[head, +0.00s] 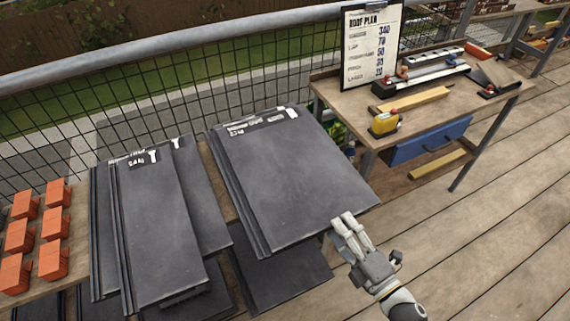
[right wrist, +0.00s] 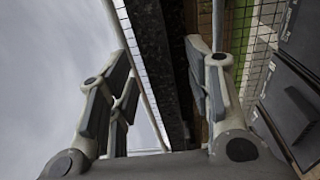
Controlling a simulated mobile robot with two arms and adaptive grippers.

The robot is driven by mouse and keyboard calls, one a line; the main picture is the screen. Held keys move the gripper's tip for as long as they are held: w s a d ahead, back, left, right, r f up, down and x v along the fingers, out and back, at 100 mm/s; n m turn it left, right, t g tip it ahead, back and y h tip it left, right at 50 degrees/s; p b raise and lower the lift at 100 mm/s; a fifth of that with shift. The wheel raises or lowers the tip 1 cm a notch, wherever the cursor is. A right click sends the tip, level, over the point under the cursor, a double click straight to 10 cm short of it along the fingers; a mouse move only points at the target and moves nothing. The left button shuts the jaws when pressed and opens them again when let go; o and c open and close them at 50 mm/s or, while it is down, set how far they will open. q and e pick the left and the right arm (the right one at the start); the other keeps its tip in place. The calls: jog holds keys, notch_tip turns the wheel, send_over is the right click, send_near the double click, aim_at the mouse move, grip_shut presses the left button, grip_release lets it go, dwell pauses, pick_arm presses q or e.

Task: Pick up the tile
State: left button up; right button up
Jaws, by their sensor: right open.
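A large dark grey tile (head: 290,175) with a white label lies on top of a stack in the head view. My right gripper (head: 349,224) is at this tile's front right edge. Its jaws are open, and whether they touch the tile is unclear. In the right wrist view, the open fingers (right wrist: 163,80) stand apart on either side of a dark, rough edge (right wrist: 155,55), with a plain grey surface filling the left. Narrower dark tiles (head: 155,220) lie in a stack to the left. My left gripper is not in view.
Orange bricks (head: 18,235) stand at the far left. A workbench (head: 345,105) at the back right holds a roof plan board (head: 370,45), a yellow tape measure (head: 384,123) and tools. A mesh railing (head: 60,130) runs behind. Wooden decking (head: 480,240) at right is clear.

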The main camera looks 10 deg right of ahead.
aim_at(328, 211)
jog(key=x, duration=0.2)
jog(key=a+p+x, duration=0.1)
jog(key=x, duration=0.2)
jog(key=shift+r, duration=0.1)
jog(key=shift+c, duration=0.4)
grip_shut()
jog(key=shift+w+r, duration=0.1)
